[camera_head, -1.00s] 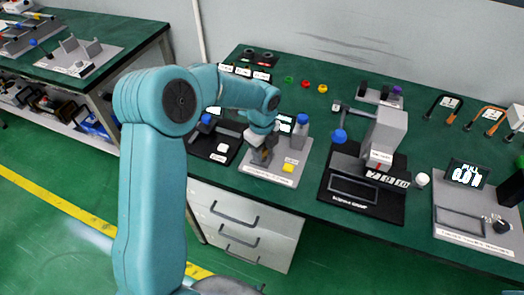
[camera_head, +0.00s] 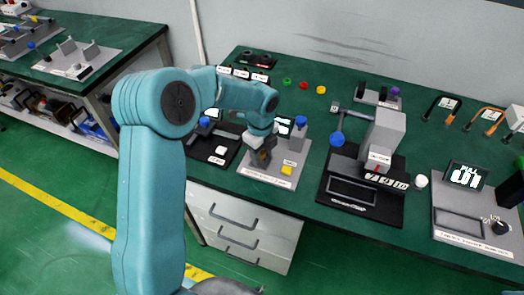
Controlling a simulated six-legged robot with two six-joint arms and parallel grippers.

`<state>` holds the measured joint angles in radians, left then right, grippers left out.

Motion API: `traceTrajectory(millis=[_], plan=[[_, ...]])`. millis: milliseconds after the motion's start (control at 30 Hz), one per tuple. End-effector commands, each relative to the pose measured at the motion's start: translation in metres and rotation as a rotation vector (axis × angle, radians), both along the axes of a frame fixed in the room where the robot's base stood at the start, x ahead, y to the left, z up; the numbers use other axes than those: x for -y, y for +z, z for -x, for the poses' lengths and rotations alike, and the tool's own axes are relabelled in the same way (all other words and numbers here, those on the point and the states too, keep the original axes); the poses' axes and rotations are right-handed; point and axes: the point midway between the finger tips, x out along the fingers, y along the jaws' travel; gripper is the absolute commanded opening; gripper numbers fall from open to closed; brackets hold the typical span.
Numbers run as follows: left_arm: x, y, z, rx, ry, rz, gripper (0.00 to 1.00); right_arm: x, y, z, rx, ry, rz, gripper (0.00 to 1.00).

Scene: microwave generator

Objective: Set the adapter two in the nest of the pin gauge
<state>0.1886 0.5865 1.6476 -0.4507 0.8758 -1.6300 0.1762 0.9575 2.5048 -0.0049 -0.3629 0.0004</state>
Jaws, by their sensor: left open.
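My left gripper (camera_head: 261,158) hangs low over a grey station plate (camera_head: 277,180), at its left part, pointing down. The fingers are small and dark in this view, and the jaws are open. Whether anything lies between or under them is hidden. The plate carries a screen (camera_head: 284,126), a grey block with a blue top (camera_head: 299,133) and a yellow button (camera_head: 287,170). Its labels are too small to read, so I cannot tell whether it is the pin gauge. I cannot pick out adapter two or the nest. My right gripper is not in view.
A black station with a white button (camera_head: 220,150) stands to the left. A grey press on a black base (camera_head: 365,208) stands to the right. Farther right is a pull display (camera_head: 465,176). Green (camera_head: 286,82), red (camera_head: 303,85) and yellow (camera_head: 321,90) rings lie behind.

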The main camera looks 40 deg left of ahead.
Motion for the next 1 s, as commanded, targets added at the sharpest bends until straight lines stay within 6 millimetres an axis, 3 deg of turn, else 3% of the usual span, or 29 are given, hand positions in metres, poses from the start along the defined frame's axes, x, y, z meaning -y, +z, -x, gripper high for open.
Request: traceTrajectory(millis=[67, 300, 500, 700, 1000], plan=[[0.000, 0.007, 0.006, -0.025, -0.004, 0.000, 0.57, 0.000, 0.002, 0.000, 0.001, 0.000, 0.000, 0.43], [0.001, 0.069, 0.004, -0.013, -0.004, 0.000, 0.57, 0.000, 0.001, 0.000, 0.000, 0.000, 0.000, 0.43], [0.001, 0.108, 0.003, -0.012, -0.003, 0.000, 0.57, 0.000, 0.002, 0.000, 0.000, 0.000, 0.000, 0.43], [0.001, 0.122, 0.004, -0.012, -0.003, 0.001, 0.57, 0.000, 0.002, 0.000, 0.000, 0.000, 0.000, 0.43], [0.001, 0.123, 0.004, -0.012, -0.003, 0.001, 0.57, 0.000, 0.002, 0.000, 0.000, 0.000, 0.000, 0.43]])
